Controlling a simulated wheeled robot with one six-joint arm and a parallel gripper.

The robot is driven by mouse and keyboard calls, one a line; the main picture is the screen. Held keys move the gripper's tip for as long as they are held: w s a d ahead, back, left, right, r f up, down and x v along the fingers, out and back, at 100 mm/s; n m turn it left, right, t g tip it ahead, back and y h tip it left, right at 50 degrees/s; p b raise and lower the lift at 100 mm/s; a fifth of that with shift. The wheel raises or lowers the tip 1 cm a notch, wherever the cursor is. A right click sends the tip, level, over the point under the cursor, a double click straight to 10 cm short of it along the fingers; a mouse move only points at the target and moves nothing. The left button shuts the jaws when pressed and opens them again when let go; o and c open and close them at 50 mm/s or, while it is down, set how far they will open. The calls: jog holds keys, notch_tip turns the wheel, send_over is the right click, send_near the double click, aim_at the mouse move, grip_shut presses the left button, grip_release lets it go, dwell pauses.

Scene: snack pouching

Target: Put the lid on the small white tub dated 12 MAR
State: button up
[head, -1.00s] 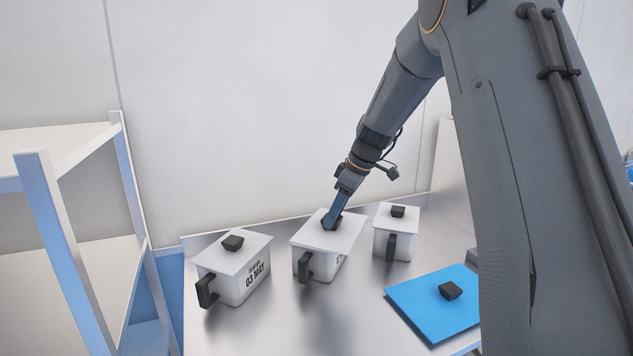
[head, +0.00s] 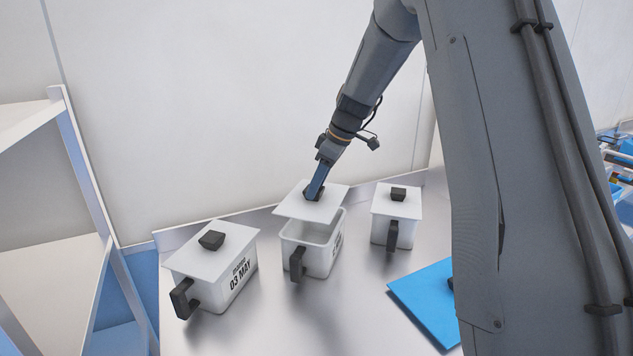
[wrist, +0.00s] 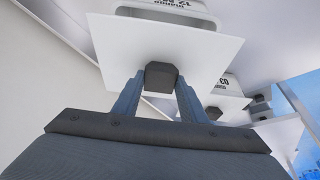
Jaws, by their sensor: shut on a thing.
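My gripper (head: 314,190) is shut on the black knob of a white square lid (head: 297,208). The knob (wrist: 161,75) sits between both fingers in the wrist view. The lid hangs tilted above and behind the middle white tub (head: 320,262), apart from most of its rim. This tub is open at the front, with a black handle on its near side. Its label is hard to read in the head view; in the wrist view a label starting with 12 shows on a tub (wrist: 170,10) beyond the lid.
A lidded white tub marked 03 MAY (head: 225,280) stands at left, and a smaller lidded tub (head: 400,232) at right. A white shelf rack (head: 80,170) stands at far left.

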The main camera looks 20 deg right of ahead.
aim_at(320, 199)
jog(key=shift+f+b, duration=1.7)
jog(key=shift+f, duration=1.65)
jog(key=o, duration=1.5)
jog(key=shift+c, duration=0.2)
jog(key=shift+b+v, duration=1.2)
jog(key=shift+v, duration=2.7)
